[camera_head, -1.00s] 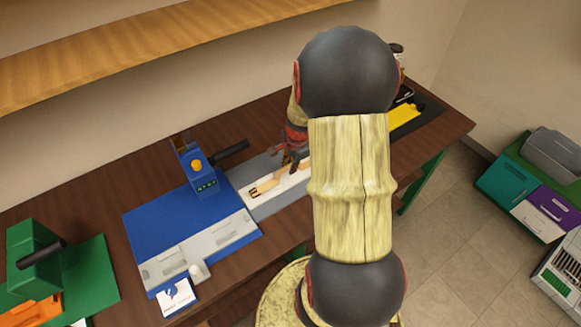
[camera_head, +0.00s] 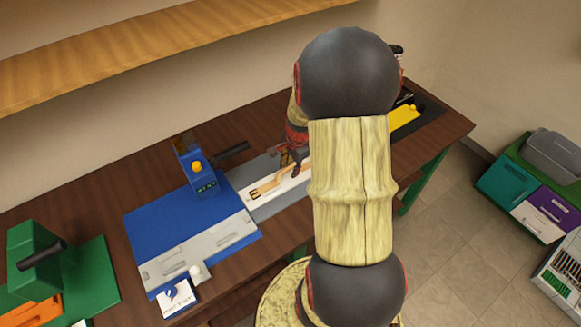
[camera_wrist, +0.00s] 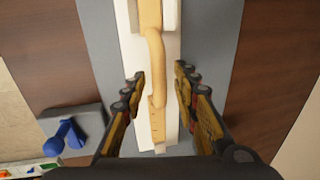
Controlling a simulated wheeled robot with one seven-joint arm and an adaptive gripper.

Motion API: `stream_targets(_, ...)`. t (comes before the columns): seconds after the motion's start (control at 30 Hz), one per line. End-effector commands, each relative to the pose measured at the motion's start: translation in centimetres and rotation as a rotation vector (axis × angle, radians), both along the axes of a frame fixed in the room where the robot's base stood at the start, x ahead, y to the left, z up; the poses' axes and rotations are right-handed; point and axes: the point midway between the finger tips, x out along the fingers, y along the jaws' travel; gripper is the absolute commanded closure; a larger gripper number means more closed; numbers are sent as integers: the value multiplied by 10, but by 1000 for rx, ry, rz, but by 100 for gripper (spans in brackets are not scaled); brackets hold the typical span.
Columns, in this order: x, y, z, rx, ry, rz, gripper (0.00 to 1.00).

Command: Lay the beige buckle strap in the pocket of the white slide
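The white slide (camera_wrist: 133,60) lies along a grey strip, and it also shows in the head view (camera_head: 297,184). The beige buckle strap (camera_wrist: 156,50) lies lengthwise over it, with a bend near the middle. In the head view, the strap's forked buckle end (camera_head: 257,193) is at the left. I cannot tell whether the strap sits down inside the pocket. My gripper (camera_wrist: 160,80) is open, one finger on each side of the strap's near part, with visible gaps to both. In the head view, my arm hides the slide's right part and much of my gripper (camera_head: 297,162).
A blue fixture with a black lever (camera_head: 203,170) stands left of the slide on a blue and grey plate (camera_head: 150,225). A green fixture (camera_head: 35,255) is at the far left. A yellow item (camera_head: 404,117) lies at the table's right. Bare wood shows behind the grey strip.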

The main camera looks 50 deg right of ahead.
Motion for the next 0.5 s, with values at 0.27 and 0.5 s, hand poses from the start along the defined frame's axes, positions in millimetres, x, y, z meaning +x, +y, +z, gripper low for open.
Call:
stream_targets(0.27,-9,2,54,-5,-4,0,70)
stream_targets(0.5,-18,5,96,-3,-2,0,70)
